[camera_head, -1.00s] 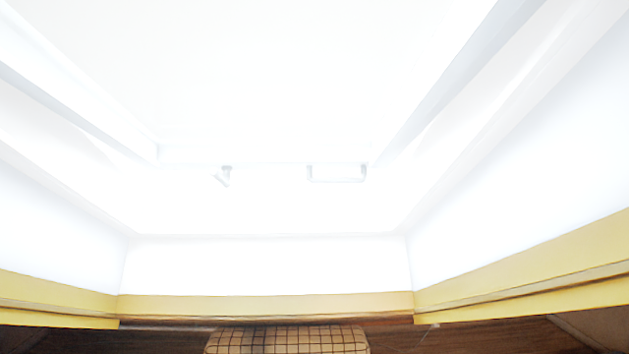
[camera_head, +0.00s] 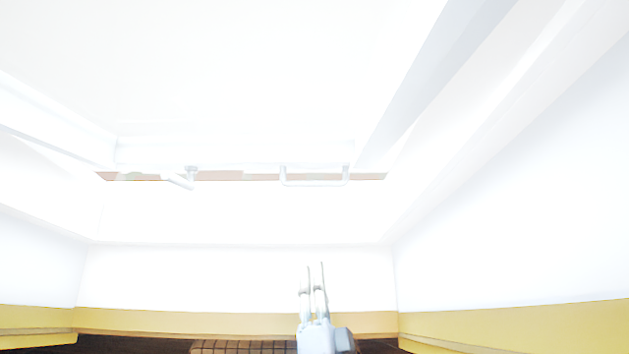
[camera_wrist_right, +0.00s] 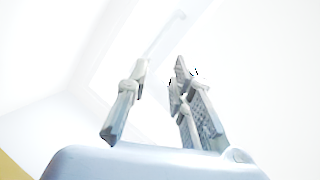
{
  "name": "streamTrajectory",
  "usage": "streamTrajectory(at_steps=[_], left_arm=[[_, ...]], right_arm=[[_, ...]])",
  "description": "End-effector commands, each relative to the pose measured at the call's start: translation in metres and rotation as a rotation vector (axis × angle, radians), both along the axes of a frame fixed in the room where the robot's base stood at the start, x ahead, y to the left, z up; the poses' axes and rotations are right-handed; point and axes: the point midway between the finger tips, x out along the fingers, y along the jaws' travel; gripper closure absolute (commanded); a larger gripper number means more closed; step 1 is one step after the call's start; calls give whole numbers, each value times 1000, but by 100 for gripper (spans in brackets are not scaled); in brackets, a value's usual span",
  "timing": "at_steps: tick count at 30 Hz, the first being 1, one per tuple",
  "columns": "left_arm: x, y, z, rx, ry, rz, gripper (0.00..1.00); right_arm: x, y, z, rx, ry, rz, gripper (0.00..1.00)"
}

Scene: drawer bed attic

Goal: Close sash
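The white window sash (camera_head: 230,150) fills the upper part of the head view, with a narrow brownish gap showing along its lower edge. A U-shaped handle (camera_head: 314,183) sits on its lower edge right of centre, and a small latch (camera_head: 182,178) sits to the left. My right gripper (camera_head: 315,266) is below the handle, apart from it, fingers pointing up. In the right wrist view its fingers (camera_wrist_right: 160,68) are spread with nothing between them. A pale bar, possibly the handle, shows faintly beyond them. My left gripper is not in view.
White recess walls (camera_head: 520,220) slope in on both sides. A yellow wooden trim (camera_head: 200,322) runs along the bottom of the recess. A dark checked surface (camera_head: 240,347) lies below it. The space between gripper and handle looks clear.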

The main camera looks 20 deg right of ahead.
Motion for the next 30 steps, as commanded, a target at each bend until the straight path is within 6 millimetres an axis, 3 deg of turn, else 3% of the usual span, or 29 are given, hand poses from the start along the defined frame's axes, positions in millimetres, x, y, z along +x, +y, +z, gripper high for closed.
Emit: streamTrajectory(at_steps=[1,3,7,15,20,30], left_arm=[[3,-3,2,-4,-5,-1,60],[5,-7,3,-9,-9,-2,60],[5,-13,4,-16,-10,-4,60],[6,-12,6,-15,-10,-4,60],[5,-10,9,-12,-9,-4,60],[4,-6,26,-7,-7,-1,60]], right_arm=[[-5,-11,36,107,-33,-2,79],[-4,-24,62,243,-16,-3,79],[2,-27,91,419,79,32,79],[7,-6,107,516,266,115,79],[16,-6,110,520,288,121,79],[79,-24,128,520,288,119,79]])
